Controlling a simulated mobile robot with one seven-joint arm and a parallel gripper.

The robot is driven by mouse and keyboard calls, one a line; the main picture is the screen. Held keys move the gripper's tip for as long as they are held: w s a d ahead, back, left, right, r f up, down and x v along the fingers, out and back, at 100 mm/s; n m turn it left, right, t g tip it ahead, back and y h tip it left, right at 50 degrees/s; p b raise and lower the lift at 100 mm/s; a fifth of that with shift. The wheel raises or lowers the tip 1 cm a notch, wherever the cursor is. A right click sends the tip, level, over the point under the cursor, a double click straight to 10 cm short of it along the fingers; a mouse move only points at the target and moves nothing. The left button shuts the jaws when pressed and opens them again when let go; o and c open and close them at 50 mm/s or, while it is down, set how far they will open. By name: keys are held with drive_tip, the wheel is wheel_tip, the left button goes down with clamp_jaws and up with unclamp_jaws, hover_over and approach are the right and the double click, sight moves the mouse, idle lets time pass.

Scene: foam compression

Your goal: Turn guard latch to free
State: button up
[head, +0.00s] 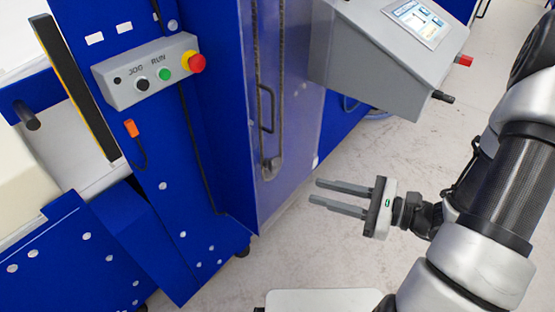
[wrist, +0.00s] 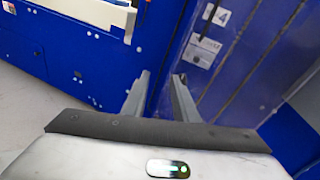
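The guard door (head: 298,100) is a clear, bluish panel on the blue machine, with a dark upright handle (head: 266,108). A small grey fitting (head: 270,165) sits low at its edge, at the foot of long vertical rods. It may be the guard latch; its setting is too small to tell. My gripper (head: 316,191) is open and empty, to the right of and a little below this fitting, apart from it. In the wrist view my gripper (wrist: 162,78) shows two parted fingers with nothing between them, pointing towards the blue machine. I cannot make out the latch there.
A grey button box (head: 152,72) with a red knob is on the machine at left. A grey console (head: 385,55) with a screen stands at upper right. A pale flat surface (head: 325,301) is at the bottom. Floor (head: 270,260) is clear under my gripper.

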wheel_tip(320, 180, down, 5)
drive_tip(key=w+d+m+t+h+b, duration=0.1)
drive_tip(key=w+d+m+t, duration=0.15)
drive_tip(key=m+t, duration=0.2)
drive_tip(key=b, duration=0.1)
approach(272, 162)
drive_tip(key=x, duration=0.8)
drive_tip(key=shift+d, duration=0.1)
drive_tip(key=shift+c, duration=0.4)
clamp_jaws()
